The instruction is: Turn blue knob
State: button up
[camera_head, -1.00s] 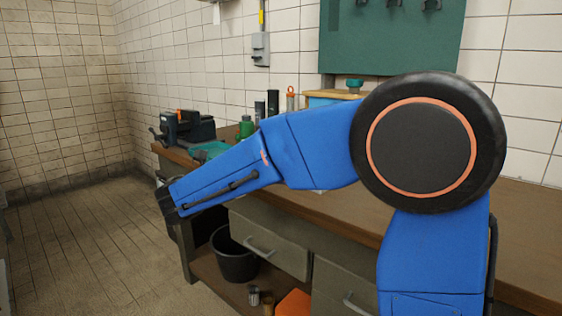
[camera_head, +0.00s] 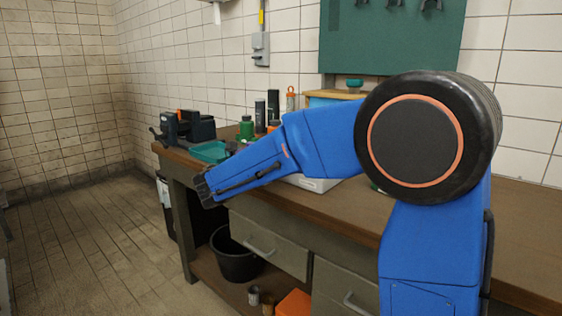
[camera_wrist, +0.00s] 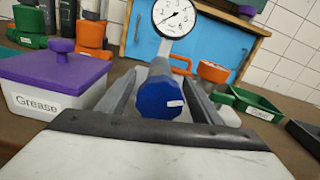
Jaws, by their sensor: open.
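In the wrist view a blue faceted knob (camera_wrist: 160,98) with a small white label faces me, on the end of a grey pipe fitting. A round white pressure gauge (camera_wrist: 174,17) stands above and behind it. My gripper (camera_wrist: 160,82) is open, with one grey finger on each side of the knob. I cannot tell whether either finger touches it. In the head view my blue arm crosses in front of the bench, and the knob, gauge and gripper fingers are hidden.
A white "Grease" box (camera_wrist: 48,93) with a purple lid sits close left of my gripper. Orange and green containers stand behind it. A green tray (camera_wrist: 252,103) lies right. The wooden workbench (camera_head: 345,208) carries a black vise (camera_head: 187,127) at its far left end.

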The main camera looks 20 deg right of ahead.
jog(key=c, duration=1.1)
jog(key=shift+o, duration=0.2)
jog(key=shift+m, duration=1.5)
jog(key=o, duration=1.1)
jog(key=shift+c, duration=0.2)
jog(key=shift+a, duration=0.15)
jog(key=v, duration=1.7)
jog(key=shift+s+a, duration=0.1)
jog(key=shift+s, duration=0.05)
